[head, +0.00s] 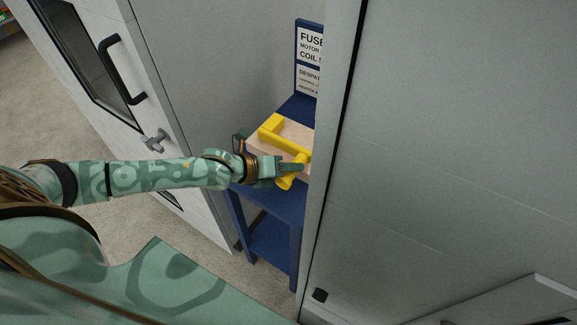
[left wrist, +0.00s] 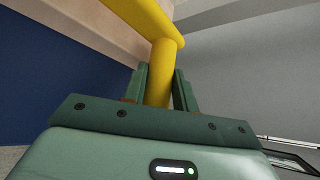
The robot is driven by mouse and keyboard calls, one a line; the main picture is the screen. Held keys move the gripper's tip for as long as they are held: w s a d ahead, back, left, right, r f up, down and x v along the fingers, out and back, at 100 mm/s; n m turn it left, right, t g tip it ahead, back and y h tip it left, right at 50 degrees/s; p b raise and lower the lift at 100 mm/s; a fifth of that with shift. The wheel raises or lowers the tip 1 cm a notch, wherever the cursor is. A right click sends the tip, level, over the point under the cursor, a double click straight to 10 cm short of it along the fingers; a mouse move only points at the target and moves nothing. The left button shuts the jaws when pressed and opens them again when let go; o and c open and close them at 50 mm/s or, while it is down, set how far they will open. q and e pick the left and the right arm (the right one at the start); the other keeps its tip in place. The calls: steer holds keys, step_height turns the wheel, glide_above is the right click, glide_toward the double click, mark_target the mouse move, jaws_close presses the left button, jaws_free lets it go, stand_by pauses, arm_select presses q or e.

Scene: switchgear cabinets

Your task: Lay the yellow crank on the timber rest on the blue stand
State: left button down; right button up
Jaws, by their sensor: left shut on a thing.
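The yellow crank (head: 284,140) is at the timber rest (head: 264,150) on the blue stand (head: 270,205). Its arm appears to lie over the pale timber, but I cannot tell whether it touches. My left gripper (head: 291,168) is shut on the crank's handle at the near edge of the stand. In the left wrist view the yellow handle (left wrist: 159,85) stands between the two green fingers (left wrist: 159,88), and the timber (left wrist: 105,28) is behind it at upper left. The crank's right part is close to the grey cabinet edge. My right gripper is not in view.
A large grey cabinet side (head: 450,140) covers the right of the head view and hides part of the stand. A light cabinet door (head: 95,80) with a black handle (head: 122,70) stands at left. A sign board (head: 309,58) rises at the stand's back.

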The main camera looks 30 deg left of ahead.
arm_select(q)
steer(key=shift+f+b, duration=0.45)
steer(key=shift+f, duration=0.15)
steer(key=c, duration=1)
jaws_free()
steer(key=shift+c, duration=0.2)
steer(key=shift+f, duration=0.1)
steer(key=p+v, duration=0.6)
steer(key=v, duration=1)
steer(key=shift+s+a, duration=0.1)
